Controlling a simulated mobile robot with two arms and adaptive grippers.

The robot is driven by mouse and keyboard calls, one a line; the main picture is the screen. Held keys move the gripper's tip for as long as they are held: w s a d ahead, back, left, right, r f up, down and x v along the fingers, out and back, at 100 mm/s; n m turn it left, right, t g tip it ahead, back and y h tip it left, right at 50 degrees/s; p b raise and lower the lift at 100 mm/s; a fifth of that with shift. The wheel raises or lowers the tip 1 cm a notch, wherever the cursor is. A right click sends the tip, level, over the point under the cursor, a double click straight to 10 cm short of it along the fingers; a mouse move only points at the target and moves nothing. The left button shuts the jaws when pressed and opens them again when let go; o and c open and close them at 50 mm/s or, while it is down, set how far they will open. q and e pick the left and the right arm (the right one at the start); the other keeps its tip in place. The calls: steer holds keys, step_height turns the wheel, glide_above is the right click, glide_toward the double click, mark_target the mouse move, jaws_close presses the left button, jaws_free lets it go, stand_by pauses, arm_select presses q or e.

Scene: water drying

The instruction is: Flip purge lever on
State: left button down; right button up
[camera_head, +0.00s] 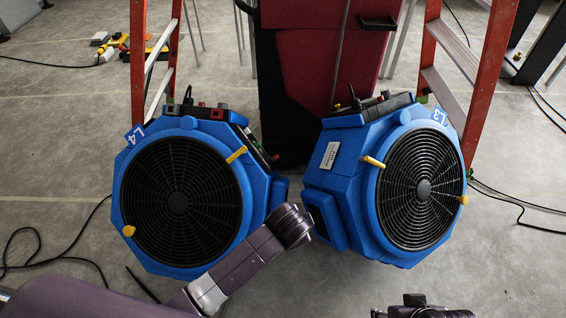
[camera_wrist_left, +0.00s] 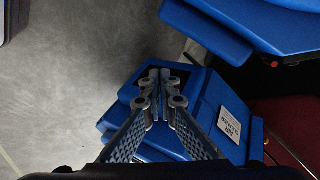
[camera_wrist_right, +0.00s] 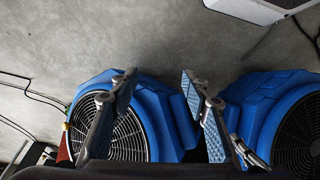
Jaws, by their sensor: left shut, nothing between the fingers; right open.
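Two blue air units with round black grilles stand on the floor, the left one (camera_head: 190,262) marked L4, the right one (camera_head: 345,170) marked L3. Each has yellow handles at its grille edge, such as one on L4 (camera_head: 236,154) and one on L3 (camera_head: 373,161). Short black stalks rise from their top panels. I cannot tell which part is the purge lever. My left gripper (camera_wrist_left: 160,75) is shut and empty, its fingertips over a blue unit's casing; in the head view its wrist is between the units. My right gripper (camera_wrist_right: 157,84) is open and empty, above the units.
A dark red machine (camera_head: 308,60) stands behind the units. Orange ladders (camera_head: 150,60) (camera_head: 468,80) stand at both sides. Black cables (camera_head: 60,258) lie on the grey floor at left and right. Yellow tools (camera_head: 115,45) lie at the back left.

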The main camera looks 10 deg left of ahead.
arm_select(q)
steer(key=w+a+r+m+t+y, duration=0.1)
steer(key=w+r+m+t, duration=0.1)
steer(key=w, duration=0.7)
steer(key=w+a+r+m+t+y, duration=0.1)
steer(key=w+r+m+y, duration=0.1)
steer(key=w+m, duration=0.3)
steer(key=w, duration=0.4)
steer(key=shift+w+a+t+y, duration=0.25)
steer(key=shift+w+t+y, duration=0.05)
steer(key=shift+w+t, duration=0.1)
arm_select(e)
steer(key=shift+x, duration=0.85)
